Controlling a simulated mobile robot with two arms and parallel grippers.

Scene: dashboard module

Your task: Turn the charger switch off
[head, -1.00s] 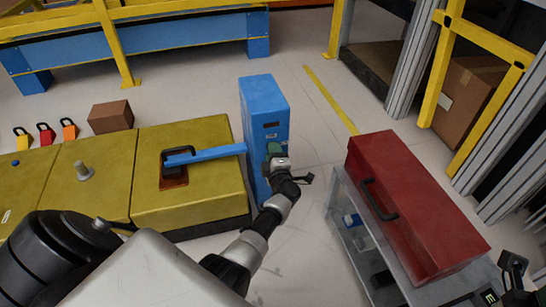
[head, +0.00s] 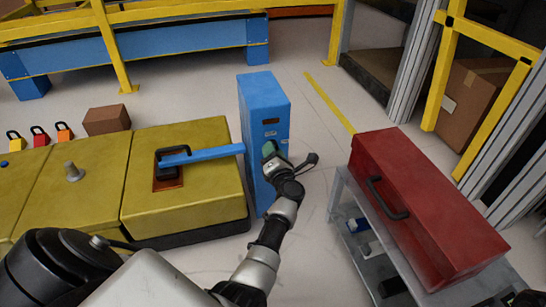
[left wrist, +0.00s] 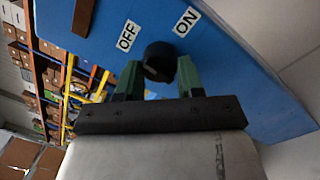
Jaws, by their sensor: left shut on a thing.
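The blue charger box (head: 262,105) stands upright at the right end of the yellow block. It also fills much of the left wrist view (left wrist: 100,22). Its round black switch knob (left wrist: 160,60) lies below and between the OFF label (left wrist: 127,36) and the ON label (left wrist: 186,21); its exact angle is unclear. My left gripper (head: 268,150) is at the charger's front face. In the left wrist view its green fingertips (left wrist: 160,78) are shut on the knob, one on each side. Only a dark bit of my right arm shows at the bottom right corner; its jaws are not visible.
A blue handle (head: 205,155) reaches from the yellow block (head: 190,205) to the charger. A red toolbox (head: 420,205) sits on a grey cart (head: 350,215) at right. Clear floor lies between charger and cart. A brown box (head: 107,120) stands behind the block.

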